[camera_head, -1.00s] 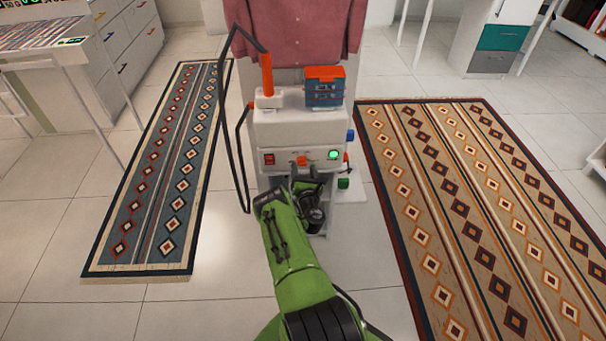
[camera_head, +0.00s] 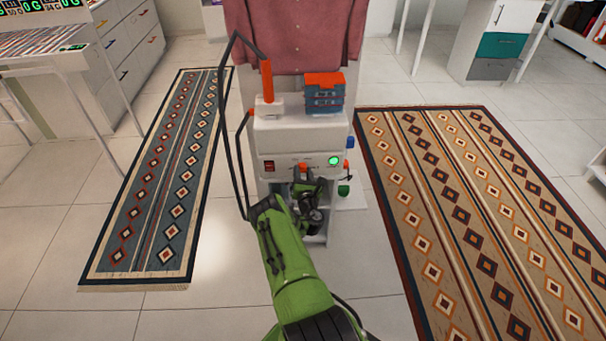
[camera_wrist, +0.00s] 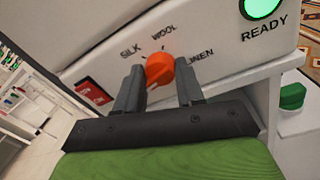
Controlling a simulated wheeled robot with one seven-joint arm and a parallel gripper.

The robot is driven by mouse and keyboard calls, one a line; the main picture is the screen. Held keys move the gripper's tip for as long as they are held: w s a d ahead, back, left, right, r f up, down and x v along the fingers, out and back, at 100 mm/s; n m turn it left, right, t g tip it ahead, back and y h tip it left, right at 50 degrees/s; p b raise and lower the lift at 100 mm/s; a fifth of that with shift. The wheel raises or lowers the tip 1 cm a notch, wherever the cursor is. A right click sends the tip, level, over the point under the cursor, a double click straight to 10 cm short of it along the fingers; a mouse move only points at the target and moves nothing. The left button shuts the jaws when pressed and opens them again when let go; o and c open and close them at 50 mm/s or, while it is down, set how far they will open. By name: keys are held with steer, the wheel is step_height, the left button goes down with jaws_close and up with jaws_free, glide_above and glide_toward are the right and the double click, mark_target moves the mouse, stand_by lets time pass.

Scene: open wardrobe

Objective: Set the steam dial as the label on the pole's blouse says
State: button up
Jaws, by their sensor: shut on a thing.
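The orange steam dial (camera_wrist: 160,69) sits on the white steamer's front panel in the wrist view, with SILK, WOOL and LINEN printed around it. I cannot tell surely which word it points at. My gripper (camera_wrist: 160,84) has its two dark fingers on either side of the dial and is shut on it. In the head view my gripper (camera_head: 306,178) is at the steamer's front (camera_head: 275,140) and partly covers the dial. The pink blouse (camera_head: 290,35) hangs behind the steamer on the pole. No label on it is readable in this view.
A lit green READY lamp (camera_wrist: 262,6) is right of the dial, and a red switch (camera_wrist: 93,91) is left of it. A green knob (camera_wrist: 292,96) stands lower right. A blue box with an orange lid (camera_head: 324,92) sits on top. Rugs lie either side.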

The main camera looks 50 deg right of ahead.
steer(key=shift+m, duration=0.3)
steer(key=m+b, duration=0.1)
steer(key=m, duration=0.8)
steer(key=m+h+b, duration=0.1)
steer(key=m, duration=0.8)
steer(key=m+g+b, duration=0.1)
steer(key=m, duration=0.9)
steer(key=shift+w+a+f+b, duration=0.1)
steer(key=shift+a+f+b, duration=0.1)
steer(key=shift+f+b, duration=0.1)
steer(key=shift+m, duration=0.3)
steer(key=o, duration=1)
steer(key=shift+r, duration=0.1)
